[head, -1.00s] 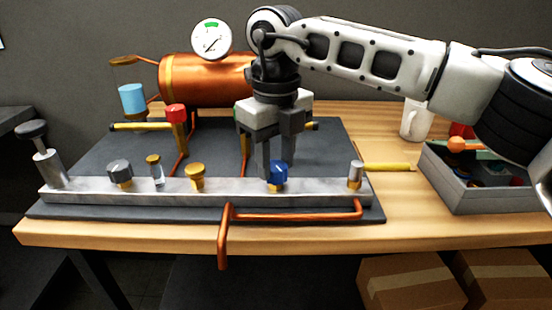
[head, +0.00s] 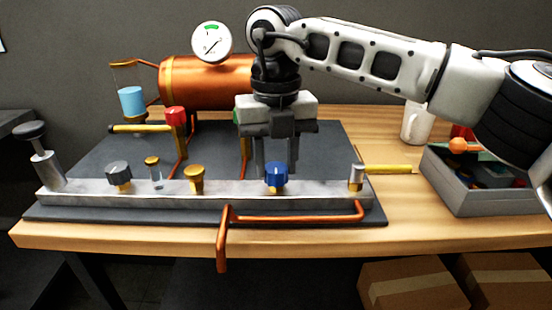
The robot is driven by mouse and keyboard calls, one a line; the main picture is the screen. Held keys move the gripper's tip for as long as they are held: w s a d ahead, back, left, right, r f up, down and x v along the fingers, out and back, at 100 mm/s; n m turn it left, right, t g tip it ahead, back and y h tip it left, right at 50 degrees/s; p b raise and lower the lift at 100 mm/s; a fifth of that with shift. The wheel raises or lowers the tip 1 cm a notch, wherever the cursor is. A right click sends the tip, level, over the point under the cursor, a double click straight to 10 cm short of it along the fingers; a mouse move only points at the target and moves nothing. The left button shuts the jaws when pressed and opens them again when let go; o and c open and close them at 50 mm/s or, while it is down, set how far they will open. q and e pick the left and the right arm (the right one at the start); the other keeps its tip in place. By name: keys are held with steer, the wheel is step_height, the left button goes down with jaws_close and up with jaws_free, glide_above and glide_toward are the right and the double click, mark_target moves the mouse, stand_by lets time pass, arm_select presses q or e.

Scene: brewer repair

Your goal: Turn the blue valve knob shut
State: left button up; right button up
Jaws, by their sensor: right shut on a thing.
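The blue valve knob (head: 276,178) sits on the metal manifold bar (head: 225,191), right of its middle. My right gripper (head: 276,168) comes down on it from above, pointing straight down. Its two dark fingers are shut on the knob, which shows between and in front of their tips. The parts of the fingertips behind the knob are hidden. My left gripper is not in view.
A grey knob (head: 118,174), a small brass-capped glass part (head: 154,170) and a brass knob (head: 195,178) stand on the bar. A red knob (head: 175,116) and copper tank (head: 208,80) stand behind. A grey parts bin (head: 480,203) is at right.

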mark_target(276, 167)
steer(key=shift+r, duration=0.1)
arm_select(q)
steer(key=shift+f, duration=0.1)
arm_select(e)
steer(key=o, duration=1)
arm_select(q)
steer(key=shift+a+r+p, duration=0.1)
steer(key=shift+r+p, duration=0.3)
steer(key=shift+p, duration=0.75)
arm_select(e)
step_height(276, 167, up, 16)
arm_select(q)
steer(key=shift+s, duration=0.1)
arm_select(e)
steer(key=shift+s, duration=0.1)
